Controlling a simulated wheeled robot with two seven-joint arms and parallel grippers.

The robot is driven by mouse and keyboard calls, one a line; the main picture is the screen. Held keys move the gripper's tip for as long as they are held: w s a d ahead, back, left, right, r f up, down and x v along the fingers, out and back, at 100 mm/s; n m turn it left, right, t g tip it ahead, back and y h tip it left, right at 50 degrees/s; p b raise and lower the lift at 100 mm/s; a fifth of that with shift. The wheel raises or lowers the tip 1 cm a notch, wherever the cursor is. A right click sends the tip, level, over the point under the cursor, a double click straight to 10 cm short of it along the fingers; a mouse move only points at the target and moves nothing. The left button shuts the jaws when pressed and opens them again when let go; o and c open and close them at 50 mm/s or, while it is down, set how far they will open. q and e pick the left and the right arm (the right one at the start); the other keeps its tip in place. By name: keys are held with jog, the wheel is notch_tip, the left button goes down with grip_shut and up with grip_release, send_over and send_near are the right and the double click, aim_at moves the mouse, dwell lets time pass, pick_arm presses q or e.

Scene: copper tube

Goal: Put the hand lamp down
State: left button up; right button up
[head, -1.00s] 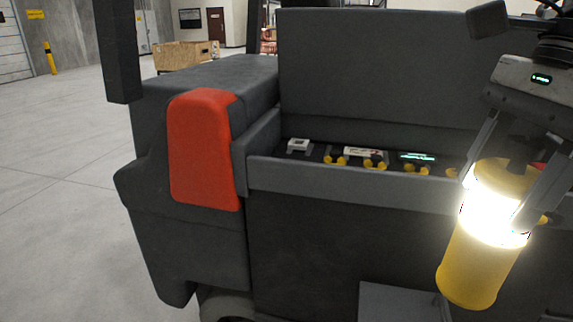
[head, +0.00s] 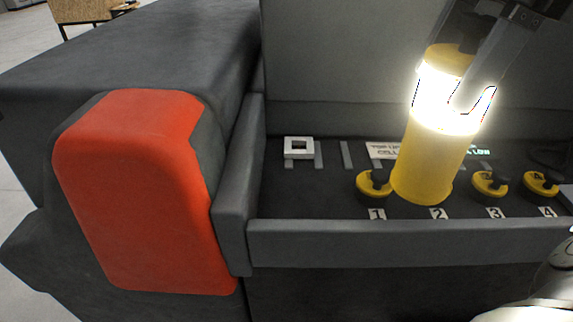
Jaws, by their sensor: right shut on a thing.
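The hand lamp (head: 428,165) is a yellow cylinder with a brightly glowing white band, tilted a little to the right at its top. My right gripper (head: 456,95) is shut on it near the glowing band, with its fingers coming down from the top right. The lamp's lower end is in front of the position marked 2 in the open compartment, between the yellow caps marked 1 (head: 373,185) and 3 (head: 489,184). It hides whatever is at 2. I cannot tell whether its base touches the surface. My left gripper is not in view.
The grey compartment's front wall (head: 400,243) runs below the lamp. A small white square piece (head: 298,148) sits at the compartment's left. A label (head: 382,150) lies partly hidden behind the lamp. A red panel (head: 130,190) is at left. Another yellow cap (head: 540,184) is marked 4.

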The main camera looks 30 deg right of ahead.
jog(key=w+a+f+p, duration=0.2)
jog(key=w+a+f, duration=0.5)
jog(key=w+f, duration=0.3)
jog(key=x, duration=0.2)
jog(key=shift+w+f, duration=0.15)
jog(key=shift+f, duration=0.25)
jog(key=shift+f, duration=0.25)
jog(key=o, duration=1.5)
jog(key=shift+r, duration=0.1)
